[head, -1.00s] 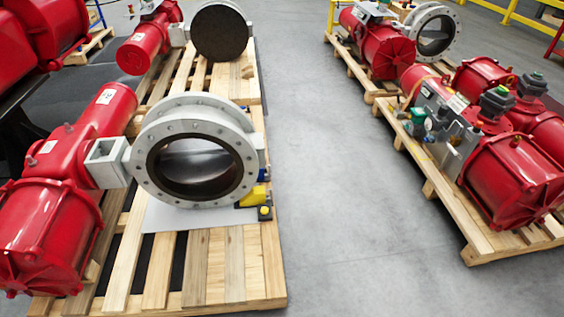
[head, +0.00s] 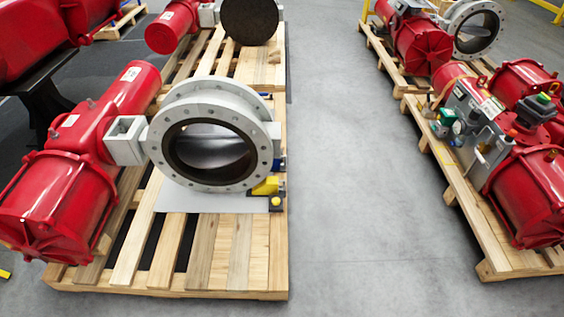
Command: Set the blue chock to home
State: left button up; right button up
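A small blue piece (head: 279,162), likely the blue chock, shows at the right side of the grey flanged valve ring (head: 258,140). It is mostly hidden behind the ring and the yellow chock-like block (head: 266,187), so I cannot tell its full shape or exactly what it touches. The ring stands upright on a white sheet (head: 200,203) on the left wooden pallet (head: 240,250). Neither of my grippers is in view.
Red actuators lie on the left pallet, one (head: 70,195) joined to the ring. A small yellow-and-black piece (head: 276,203) is at the sheet's corner. A right pallet (head: 480,220) carries more red actuators (head: 535,195). Clear grey floor (head: 350,200) lies between the pallets.

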aim_at(276, 166)
jog(key=i+l+z, duration=0.1)
jog(key=l+z, duration=0.25)
jog(key=i+l+z, duration=0.15)
jog(key=l+z, duration=0.2)
jog(key=i+l+z, duration=0.15)
jog(key=l+z, duration=0.15)
jog(key=i+l+z, duration=0.2)
jog(key=z, duration=0.15)
jog(key=i+l+u, duration=0.2)
jog(key=i, duration=0.15)
jog(key=i+l+u, duration=0.25)
jog(key=i+j, duration=0.05)
jog(key=i, duration=0.05)
